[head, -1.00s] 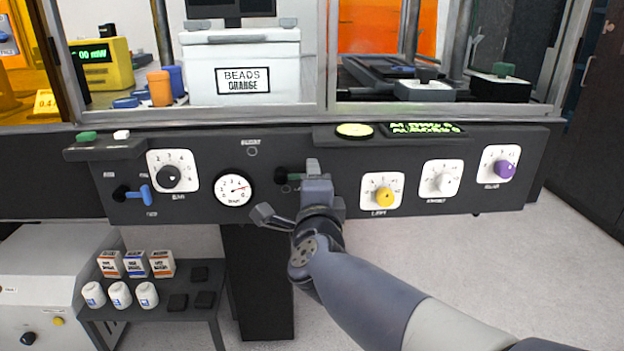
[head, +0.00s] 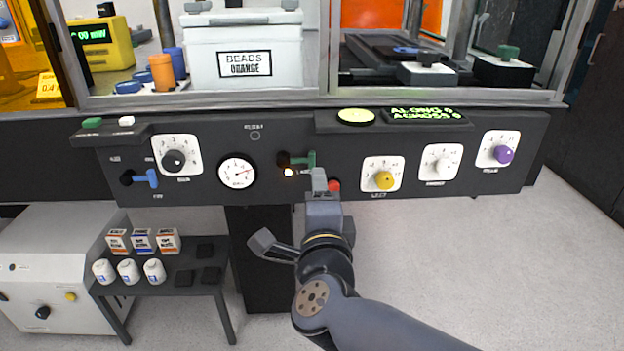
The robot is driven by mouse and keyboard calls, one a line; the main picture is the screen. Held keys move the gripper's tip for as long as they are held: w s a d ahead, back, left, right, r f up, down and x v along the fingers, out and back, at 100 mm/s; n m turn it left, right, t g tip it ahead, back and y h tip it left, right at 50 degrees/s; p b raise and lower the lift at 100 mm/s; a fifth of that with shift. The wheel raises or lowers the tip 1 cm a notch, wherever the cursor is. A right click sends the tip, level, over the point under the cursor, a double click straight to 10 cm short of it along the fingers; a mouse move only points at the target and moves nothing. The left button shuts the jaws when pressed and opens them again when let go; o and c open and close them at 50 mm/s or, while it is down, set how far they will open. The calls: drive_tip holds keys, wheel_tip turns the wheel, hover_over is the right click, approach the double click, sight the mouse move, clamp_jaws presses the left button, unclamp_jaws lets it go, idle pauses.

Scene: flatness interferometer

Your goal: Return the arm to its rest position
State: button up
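My gripper (head: 292,214) is in front of the control panel (head: 335,200), below the green lever (head: 311,160). Its two fingers are spread apart with nothing between them. One finger points up near a red button (head: 334,185), and the other lies to the lower left. The arm comes in from the lower right and is bent at the wrist. The green lever sticks out to the right, with a glowing lamp (head: 288,172) just under it.
The panel carries a blue lever (head: 146,178), a gauge (head: 237,172) and black, yellow, white and purple knobs. A low table (head: 190,262) with bottles and small boxes stands at lower left. A dark pedestal (head: 262,285) stands behind my gripper. The floor at right is clear.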

sight(313, 163)
drive_tip(key=w+b, duration=0.2)
drive_tip(key=w, duration=0.3)
drive_tip(key=w+b, duration=0.1)
drive_tip(key=w, duration=0.4)
drive_tip(key=shift+w+d+b, duration=0.2)
drive_tip(key=shift+w+b, duration=0.2)
drive_tip(key=shift+r+p, duration=0.2)
drive_tip(key=shift+p, duration=0.1)
drive_tip(key=shift+s+f+b, duration=0.1)
drive_tip(key=shift+f+b, duration=0.1)
drive_tip(key=shift+b, duration=0.1)
